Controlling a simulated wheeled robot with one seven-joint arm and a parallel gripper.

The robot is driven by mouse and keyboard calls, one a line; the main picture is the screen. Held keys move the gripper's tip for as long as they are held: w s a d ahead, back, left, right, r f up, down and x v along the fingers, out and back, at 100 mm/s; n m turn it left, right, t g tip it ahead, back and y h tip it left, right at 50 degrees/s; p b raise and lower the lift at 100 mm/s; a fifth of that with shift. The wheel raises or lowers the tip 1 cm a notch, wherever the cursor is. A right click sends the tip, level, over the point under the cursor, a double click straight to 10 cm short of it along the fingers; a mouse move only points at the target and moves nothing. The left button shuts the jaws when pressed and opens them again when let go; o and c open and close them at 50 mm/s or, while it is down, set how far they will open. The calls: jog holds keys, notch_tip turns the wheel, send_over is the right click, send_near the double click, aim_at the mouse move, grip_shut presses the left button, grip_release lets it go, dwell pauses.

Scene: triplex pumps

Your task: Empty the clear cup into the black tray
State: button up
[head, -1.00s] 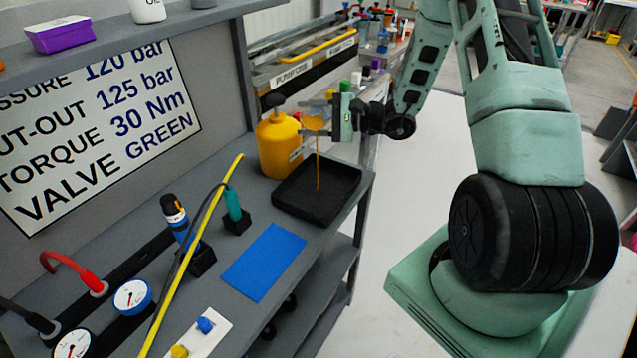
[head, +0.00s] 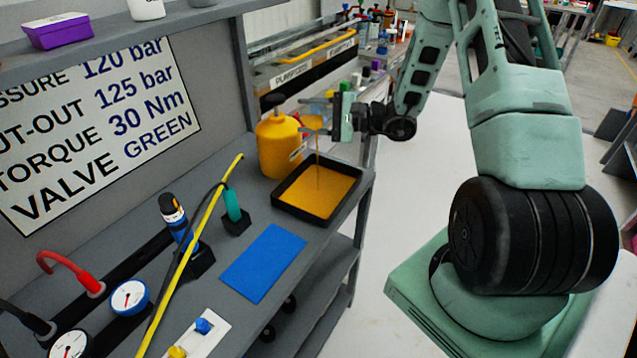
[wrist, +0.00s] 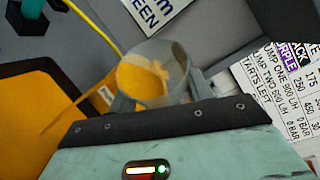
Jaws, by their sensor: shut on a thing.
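The clear cup (wrist: 152,75) is held in my gripper, tilted over, with some amber liquid showing inside it in the wrist view. My gripper (head: 322,132) is shut on the cup above the black tray (head: 277,205). A thin amber stream falls from the cup into the tray. The tray stands on the grey bench and its floor is covered with amber liquid (head: 325,192). In the head view the cup itself is small and hard to make out.
A yellow can (head: 278,148) with a black top stands just left of the cup, behind the tray. A blue mat (head: 263,262), a teal-handled tool (head: 233,205) in a black holder and a yellow hose (head: 205,225) lie nearer on the bench. The bench's right edge is close to the tray.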

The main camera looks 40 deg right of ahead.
jog(key=shift+r+n+b, duration=0.2)
jog(key=shift+n+b, duration=0.2)
jog(key=shift+n, duration=0.1)
dwell(0.4)
notch_tip(320, 180, down, 8)
jog(key=s+n+t+y+b, duration=0.1)
jog(key=n+b, duration=0.2)
jog(key=b, duration=1)
jog(key=shift+s+a+y+b, duration=0.3)
jog(key=shift+s+a+b, duration=0.05)
jog(key=shift+s+a, duration=0.05)
dwell(0.7)
jog(key=shift+r+n, duration=0.25)
jog(key=shift+n, duration=0.05)
